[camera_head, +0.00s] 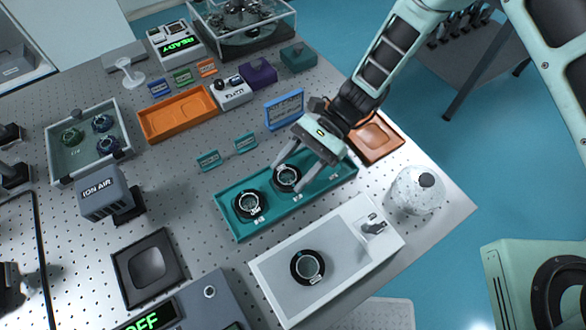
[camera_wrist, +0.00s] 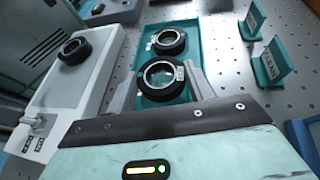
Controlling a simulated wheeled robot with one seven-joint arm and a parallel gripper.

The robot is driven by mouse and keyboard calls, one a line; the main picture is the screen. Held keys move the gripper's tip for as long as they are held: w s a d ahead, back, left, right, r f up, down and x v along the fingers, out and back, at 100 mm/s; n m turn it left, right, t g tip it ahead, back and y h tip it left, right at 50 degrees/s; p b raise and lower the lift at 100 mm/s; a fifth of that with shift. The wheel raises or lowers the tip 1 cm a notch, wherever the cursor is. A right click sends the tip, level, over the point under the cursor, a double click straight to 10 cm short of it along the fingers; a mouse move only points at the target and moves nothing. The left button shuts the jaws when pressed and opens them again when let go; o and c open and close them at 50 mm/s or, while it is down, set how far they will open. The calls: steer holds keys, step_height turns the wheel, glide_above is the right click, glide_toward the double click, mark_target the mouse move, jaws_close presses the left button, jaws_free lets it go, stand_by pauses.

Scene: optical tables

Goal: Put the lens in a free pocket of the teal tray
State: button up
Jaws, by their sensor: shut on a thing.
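The teal tray (camera_head: 228,221) lies on the optical table. One black-ringed lens (camera_head: 249,205) sits in its left end. My gripper (camera_head: 289,179) is over the middle of the tray, its two fingers closed on a second black-ringed lens (camera_head: 287,176). In the wrist view this held lens (camera_wrist: 162,76) is between the fingers, upright and over the tray (camera_wrist: 140,100); I cannot tell whether it touches the tray floor. The other lens (camera_wrist: 169,41) is beyond it. The tray's right end (camera_head: 338,177) shows no lens, though my gripper partly covers that side.
A white station (camera_head: 345,262) in front of the tray carries another lens (camera_head: 308,266). A white jar (camera_head: 416,190) stands at the right, an orange-brown dish (camera_head: 375,137) behind it. Small teal signs (camera_head: 209,160) and a blue sign (camera_head: 285,109) stand behind the tray.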

steer(key=shift+f, duration=0.85)
steer(key=shift+f, duration=0.15)
steer(key=o, duration=0.7)
